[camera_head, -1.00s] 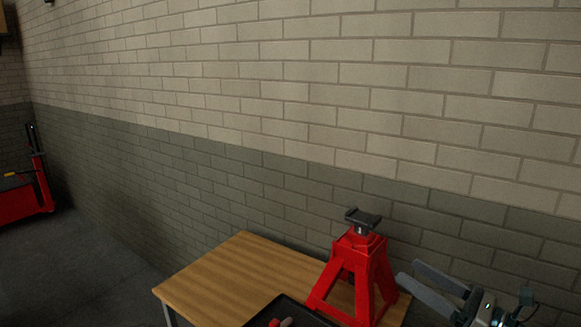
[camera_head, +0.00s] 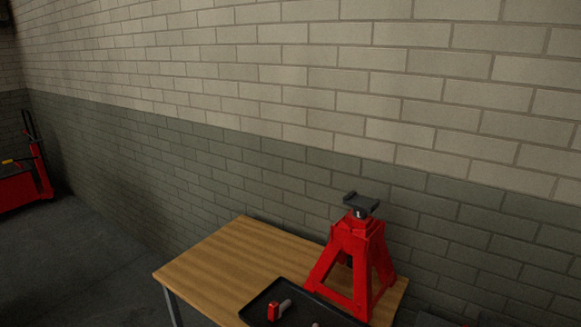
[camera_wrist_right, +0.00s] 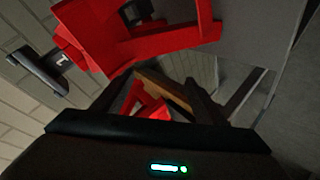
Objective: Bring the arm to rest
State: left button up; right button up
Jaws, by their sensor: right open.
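My right gripper (camera_wrist_right: 163,85) shows in the right wrist view, with its dark fingers spread apart and nothing held between them. Beyond the fingers a red jack stand (camera_wrist_right: 105,35) fills the top of that view, tilted by the camera angle. In the head view only a dark grey sliver at the bottom right edge may be part of my right gripper. The jack stand (camera_head: 345,255) stands upright on the wooden table (camera_head: 225,262) there. My left gripper is in neither view.
A black tray (camera_head: 253,307) on the table holds a small red-ended tool (camera_head: 273,310); its near part is cut off. A brick wall (camera_head: 300,100) runs behind the table. A red wheeled object (camera_head: 22,188) stands far left, with open floor (camera_head: 80,260) between.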

jog(key=s+a+f+m+g+y, duration=0.1)
jog(key=s+a+f+m+g, duration=0.3)
jog(key=s, duration=0.6)
jog(key=s+a+f+m+g+y, duration=0.15)
jog(key=s+a+f+g, duration=0.3)
jog(key=s, duration=0.45)
notch_tip(320, 180, down, 25)
jog(key=s+p, duration=0.2)
jog(key=p, duration=0.2)
pick_arm(q)
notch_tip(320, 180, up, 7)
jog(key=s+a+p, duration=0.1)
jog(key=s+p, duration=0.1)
jog(key=p, duration=0.1)
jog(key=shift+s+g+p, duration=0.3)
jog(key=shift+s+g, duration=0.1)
pick_arm(e)
jog(key=s+d+f+g, duration=0.2)
jog(key=s+f, duration=1.2)
jog(key=s, duration=0.4)
jog(key=shift+d+n, duration=0.25)
jog(key=shift+n, duration=0.1)
